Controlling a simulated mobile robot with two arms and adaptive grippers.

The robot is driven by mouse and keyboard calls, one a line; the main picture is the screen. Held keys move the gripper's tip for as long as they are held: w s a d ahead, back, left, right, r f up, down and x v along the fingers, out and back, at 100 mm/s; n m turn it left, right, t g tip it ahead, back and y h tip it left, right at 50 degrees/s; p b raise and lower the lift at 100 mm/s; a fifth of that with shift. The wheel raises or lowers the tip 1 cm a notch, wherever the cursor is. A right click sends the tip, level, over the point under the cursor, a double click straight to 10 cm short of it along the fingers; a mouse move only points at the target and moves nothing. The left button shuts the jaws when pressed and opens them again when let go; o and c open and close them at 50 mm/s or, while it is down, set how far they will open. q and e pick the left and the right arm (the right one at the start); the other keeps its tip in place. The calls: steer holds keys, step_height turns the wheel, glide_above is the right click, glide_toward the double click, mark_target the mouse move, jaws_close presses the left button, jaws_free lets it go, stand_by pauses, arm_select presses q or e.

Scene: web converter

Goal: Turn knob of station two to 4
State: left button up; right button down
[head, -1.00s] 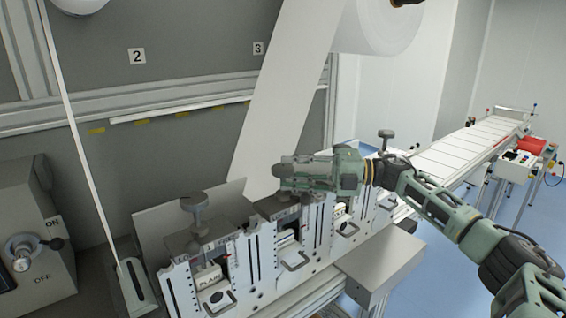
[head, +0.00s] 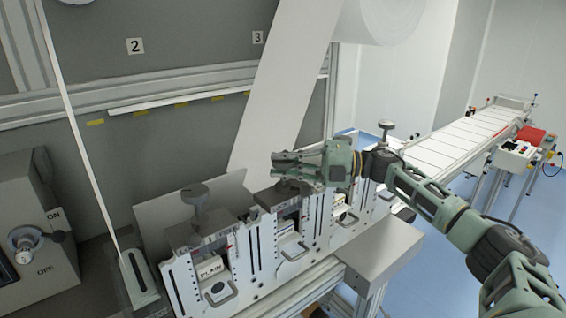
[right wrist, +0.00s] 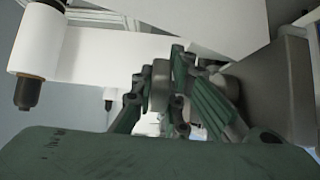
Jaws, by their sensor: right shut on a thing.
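My right gripper (head: 280,163) reaches in from the right over the second station (head: 290,232) of the slotted metal row. In the right wrist view, its green fingers (right wrist: 168,85) are closed around a grey round knob (right wrist: 160,84). In the head view the fingers cover this knob, so its setting cannot be read. The first station's knob (head: 195,193) stands free on its stem to the left. Another knob (head: 386,126) stands farther back to the right. My left gripper is not in view.
A white web (head: 280,95) comes down from a large roll (head: 385,20) behind the stations. An ON/OFF switch box (head: 35,235) is at the left. Number signs 2 (head: 135,46) and 3 (head: 257,37) are on the wall. A conveyor (head: 460,140) runs to the back right.

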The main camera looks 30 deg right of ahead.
steer(key=shift+f, duration=0.1)
steer(key=shift+s+f+m+t+h+b, duration=0.1)
steer(key=shift+f+m+t+h+b, duration=0.05)
steer(key=shift+m+t+h+b, duration=1.35)
steer(key=shift+t+h, duration=0.1)
steer(key=shift+t, duration=0.1)
steer(key=shift+r+m+t+h, duration=0.25)
steer(key=shift+m+t+h, duration=0.15)
steer(key=shift+h, duration=0.1)
steer(key=c, duration=1.7)
jaws_free()
steer(key=shift+c, duration=0.2)
